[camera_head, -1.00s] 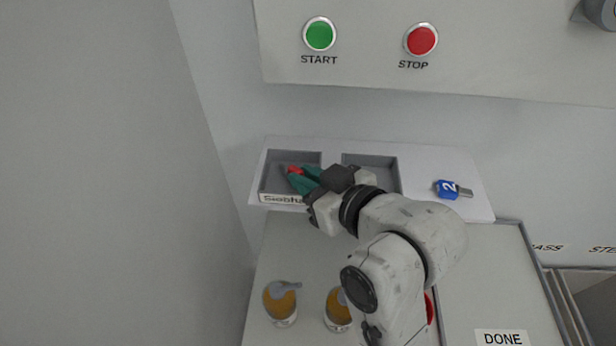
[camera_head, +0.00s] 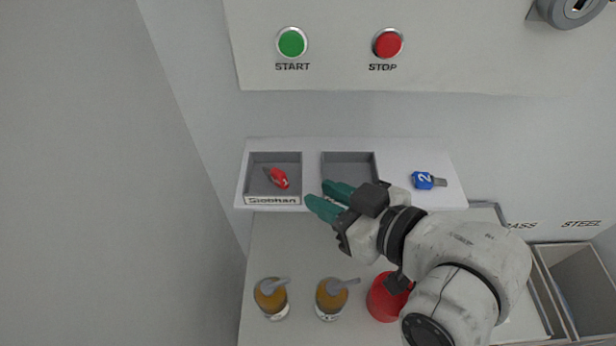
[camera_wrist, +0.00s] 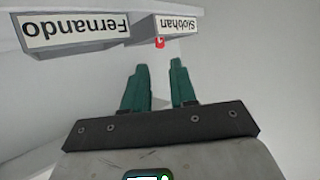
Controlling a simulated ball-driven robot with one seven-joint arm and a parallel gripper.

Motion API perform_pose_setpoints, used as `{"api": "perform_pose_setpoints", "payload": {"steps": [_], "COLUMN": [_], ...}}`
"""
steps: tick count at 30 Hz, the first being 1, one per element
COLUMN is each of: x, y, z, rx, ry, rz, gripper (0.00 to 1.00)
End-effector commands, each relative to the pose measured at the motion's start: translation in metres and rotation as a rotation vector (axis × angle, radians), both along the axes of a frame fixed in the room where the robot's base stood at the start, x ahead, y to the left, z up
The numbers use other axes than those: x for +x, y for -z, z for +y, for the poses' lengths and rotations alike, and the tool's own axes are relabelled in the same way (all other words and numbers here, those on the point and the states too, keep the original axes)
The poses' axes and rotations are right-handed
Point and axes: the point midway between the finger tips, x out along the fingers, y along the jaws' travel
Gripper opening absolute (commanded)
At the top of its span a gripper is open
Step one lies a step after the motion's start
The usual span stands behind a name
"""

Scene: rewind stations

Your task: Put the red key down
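The red key (camera_head: 278,178) lies in the left grey compartment, labelled "Siobhan" (camera_head: 272,201), on the white shelf. A small red part of the key (camera_wrist: 159,42) shows in the wrist view by the Siobhan label. My gripper (camera_head: 314,194) has two green fingers, spread apart and empty, in front of the shelf and to the right of the Siobhan compartment. In the wrist view the gap between the fingertips (camera_wrist: 156,68) is clear. The key is apart from the fingers.
The right compartment (camera_head: 348,165) is empty. A blue key (camera_head: 423,180) marked 2 lies on the shelf's right part. Two orange-topped jars (camera_head: 271,297) and a red container (camera_head: 384,300) stand below. Green START (camera_head: 292,43) and red STOP (camera_head: 387,43) buttons are above.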

Motion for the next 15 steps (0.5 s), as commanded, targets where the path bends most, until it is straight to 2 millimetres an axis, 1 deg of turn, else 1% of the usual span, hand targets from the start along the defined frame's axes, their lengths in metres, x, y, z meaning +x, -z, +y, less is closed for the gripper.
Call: {"api": "perform_pose_setpoints", "payload": {"steps": [1, 9, 15], "x": [-0.002, -0.013, -0.018], "y": [-0.008, -0.013, -0.014], "z": [-0.003, -0.012, -0.017], "rx": [-0.001, 0.001, 0.001], "ry": [0.0, -0.002, 0.0], "rz": [0.003, 0.001, -0.001], "gripper": [0.27, 0.27, 0.27]}}
